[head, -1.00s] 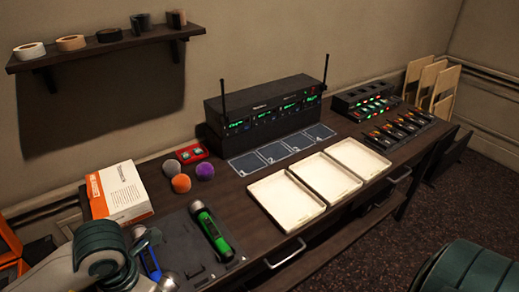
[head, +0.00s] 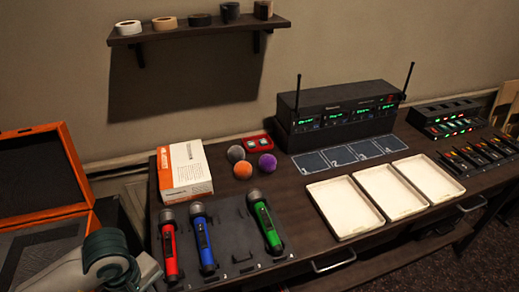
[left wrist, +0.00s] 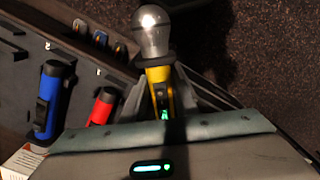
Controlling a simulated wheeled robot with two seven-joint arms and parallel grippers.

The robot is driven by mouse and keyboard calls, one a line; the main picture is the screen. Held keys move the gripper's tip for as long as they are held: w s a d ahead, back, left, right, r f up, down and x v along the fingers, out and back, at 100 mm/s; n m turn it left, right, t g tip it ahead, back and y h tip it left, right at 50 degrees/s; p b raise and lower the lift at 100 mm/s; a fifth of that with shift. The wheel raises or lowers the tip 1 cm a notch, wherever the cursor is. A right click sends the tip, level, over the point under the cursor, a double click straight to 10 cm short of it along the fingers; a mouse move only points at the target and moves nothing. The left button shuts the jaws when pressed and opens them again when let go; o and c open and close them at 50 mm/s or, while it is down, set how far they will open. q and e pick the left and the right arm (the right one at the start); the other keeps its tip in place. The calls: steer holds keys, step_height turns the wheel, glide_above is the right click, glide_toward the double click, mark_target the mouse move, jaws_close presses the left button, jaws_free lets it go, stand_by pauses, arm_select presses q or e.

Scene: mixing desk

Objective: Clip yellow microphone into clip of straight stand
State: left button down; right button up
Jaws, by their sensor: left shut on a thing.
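The yellow microphone (left wrist: 158,77) shows in the left wrist view, with a silver rounded head and a dark collar. My left gripper (left wrist: 166,92) is shut on its yellow body, and the head sticks out beyond the fingers. In the head view only part of my left arm shows at the lower left; the yellow microphone cannot be seen there. No straight stand or clip is in view. My right gripper is not in view.
Red (head: 168,248), blue (head: 203,240) and green (head: 267,228) microphones lie in a dark tray (head: 236,232). Foam balls, a white-orange box (head: 185,172) and white trays (head: 345,208) are on the desk. An open orange case (head: 75,165) stands at the left.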

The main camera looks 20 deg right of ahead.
arm_select(q)
steer(key=a+f+m, duration=0.1)
steer(key=a+m, duration=0.5)
steer(key=m, duration=0.1)
steer(key=shift+s+f+m, duration=0.4)
steer(key=shift+s, duration=0.05)
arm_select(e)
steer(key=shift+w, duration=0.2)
